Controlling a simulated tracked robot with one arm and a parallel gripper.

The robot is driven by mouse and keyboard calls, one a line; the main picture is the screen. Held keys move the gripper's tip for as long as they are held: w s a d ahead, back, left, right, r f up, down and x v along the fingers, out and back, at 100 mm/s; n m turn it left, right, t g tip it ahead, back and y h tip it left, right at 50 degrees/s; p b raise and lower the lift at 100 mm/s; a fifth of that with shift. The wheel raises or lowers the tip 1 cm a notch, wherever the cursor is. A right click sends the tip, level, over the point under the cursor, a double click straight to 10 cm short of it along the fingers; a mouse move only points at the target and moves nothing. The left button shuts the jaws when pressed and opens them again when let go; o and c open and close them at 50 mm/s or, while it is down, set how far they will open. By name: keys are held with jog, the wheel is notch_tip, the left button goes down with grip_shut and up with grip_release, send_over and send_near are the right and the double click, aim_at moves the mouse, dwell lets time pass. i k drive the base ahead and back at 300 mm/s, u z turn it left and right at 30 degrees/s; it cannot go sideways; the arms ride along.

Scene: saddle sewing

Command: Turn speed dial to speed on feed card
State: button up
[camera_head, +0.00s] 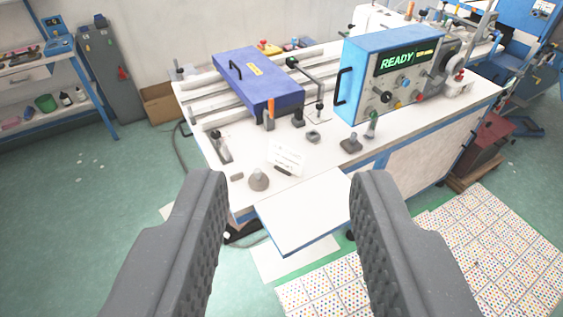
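A blue control box (354,60) with a grey front panel stands on the white bench, its display (402,60) reading READY in green. A black round dial (386,97) with a light mark sits at the lower left of the panel. Blue and red buttons are beside it. A small white card (287,158) with dark print, too small to read, stands near the bench's front edge. My gripper (288,190) is open and empty in the foreground, its two dark fingers wide apart, short of the bench and away from the dial.
A blue-purple case (258,82) with a black handle sits on rails left of the control box. Small knobs and levers stand along the bench front. A white shelf (305,212) juts out from the bench. Green floor lies open at left; dotted mats (490,250) cover the right.

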aim_at(386, 97)
jog(key=u, duration=0.05)
jog(key=i, duration=1)
jog(key=z, duration=0.05)
